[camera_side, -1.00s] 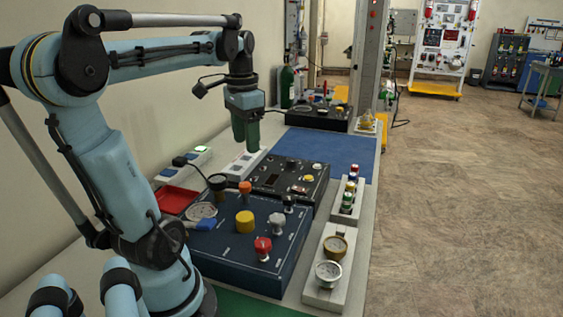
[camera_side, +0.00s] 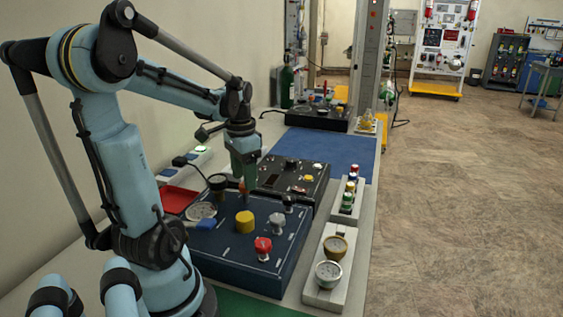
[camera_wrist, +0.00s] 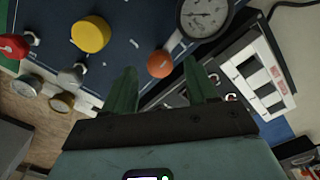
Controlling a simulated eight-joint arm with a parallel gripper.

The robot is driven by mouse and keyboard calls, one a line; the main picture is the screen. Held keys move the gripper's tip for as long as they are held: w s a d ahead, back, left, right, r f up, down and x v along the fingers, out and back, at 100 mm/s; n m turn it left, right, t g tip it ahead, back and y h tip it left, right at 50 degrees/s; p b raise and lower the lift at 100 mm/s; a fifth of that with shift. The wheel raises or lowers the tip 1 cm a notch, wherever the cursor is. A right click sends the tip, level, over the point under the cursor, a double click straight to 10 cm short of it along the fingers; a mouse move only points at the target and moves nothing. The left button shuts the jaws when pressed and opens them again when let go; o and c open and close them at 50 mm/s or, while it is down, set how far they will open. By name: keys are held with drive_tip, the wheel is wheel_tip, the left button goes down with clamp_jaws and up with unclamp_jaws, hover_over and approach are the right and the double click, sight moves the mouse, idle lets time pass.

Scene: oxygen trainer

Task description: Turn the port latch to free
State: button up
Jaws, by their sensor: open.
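The dark blue panel (camera_side: 225,250) carries several knobs and a gauge. I cannot tell which fitting is the port latch. An orange knob (camera_wrist: 160,63) shows just beyond my fingertips in the wrist view, between the two fingers. In the side view my gripper (camera_side: 246,178) largely hides that knob. My gripper (camera_wrist: 161,80) is open and empty, pointing down over the panel's far edge. A yellow knob (camera_side: 245,222), a red knob (camera_side: 263,246), a grey knob (camera_side: 278,222) and a blue handle (camera_side: 205,224) stand on the panel.
A black panel (camera_side: 305,184) lies just behind the blue one. A red tray (camera_side: 175,200) is at left, beside a gauge (camera_side: 201,211). A blue mat (camera_side: 335,150) is clear.

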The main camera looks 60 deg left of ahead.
drive_tip(key=shift+f, duration=0.85)
drive_tip(key=shift+c, duration=0.3)
drive_tip(key=c, duration=1)
